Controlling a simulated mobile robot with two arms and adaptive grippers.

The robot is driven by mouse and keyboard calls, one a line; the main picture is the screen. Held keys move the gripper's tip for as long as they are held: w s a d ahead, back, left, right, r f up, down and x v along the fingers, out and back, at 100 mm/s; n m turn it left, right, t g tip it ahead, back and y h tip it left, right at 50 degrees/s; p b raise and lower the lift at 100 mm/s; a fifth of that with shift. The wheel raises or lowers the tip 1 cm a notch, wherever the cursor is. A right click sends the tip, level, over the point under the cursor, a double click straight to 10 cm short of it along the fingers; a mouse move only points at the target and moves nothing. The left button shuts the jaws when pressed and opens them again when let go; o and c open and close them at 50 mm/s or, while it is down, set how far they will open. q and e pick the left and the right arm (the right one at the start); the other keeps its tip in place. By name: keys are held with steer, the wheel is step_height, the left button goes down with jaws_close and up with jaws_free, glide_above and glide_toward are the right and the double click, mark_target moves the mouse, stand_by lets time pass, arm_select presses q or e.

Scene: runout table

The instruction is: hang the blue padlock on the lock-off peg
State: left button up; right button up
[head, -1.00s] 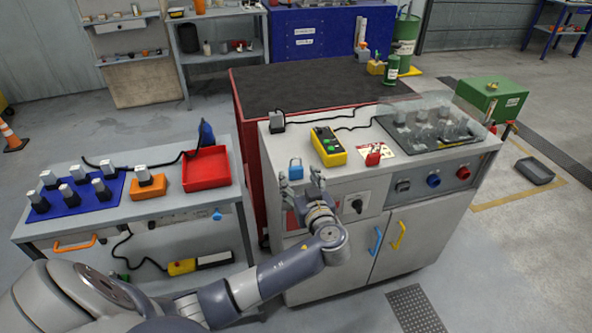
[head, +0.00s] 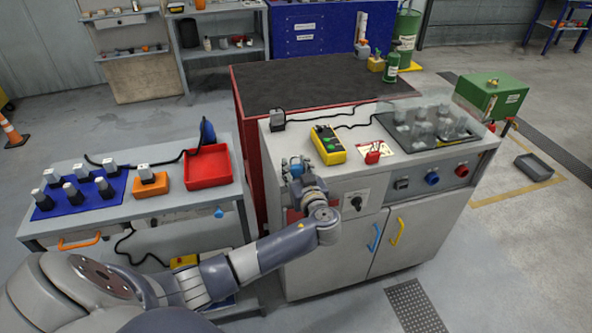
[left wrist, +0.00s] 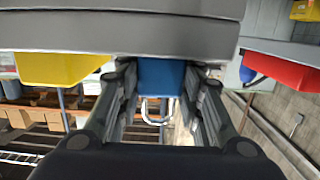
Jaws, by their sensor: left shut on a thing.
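The blue padlock (left wrist: 161,76) is between the fingers of my left gripper (left wrist: 160,88) in the left wrist view, its metal shackle showing. In the head view my left gripper (head: 296,166) is at the front left edge of the grey cabinet top, and shut on the padlock, which is mostly hidden by the fingers. I cannot make out the lock-off peg for certain. A black rotary switch (head: 355,203) is on the cabinet front, right of my gripper. My right gripper is not in view.
On the grey cabinet (head: 330,255) stand a yellow button box (head: 328,146), a red object (head: 374,156) on a white card, and a clear cover (head: 432,119). The table at left holds a red tray (head: 207,168), an orange block (head: 150,184) and a blue mat (head: 78,207) with several parts.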

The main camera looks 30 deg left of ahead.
arm_select(q)
steer(key=shift+r, duration=0.55)
step_height(320, 180, up, 2)
steer(key=shift+r+b, duration=0.25)
steer(key=shift+b, duration=0.45)
steer(key=s+d+r+b, duration=0.1)
steer(key=s+b, duration=0.1)
steer(key=s, duration=1.4)
steer(key=shift+d+r+b, duration=0.2)
steer(key=shift+d+b, duration=0.15)
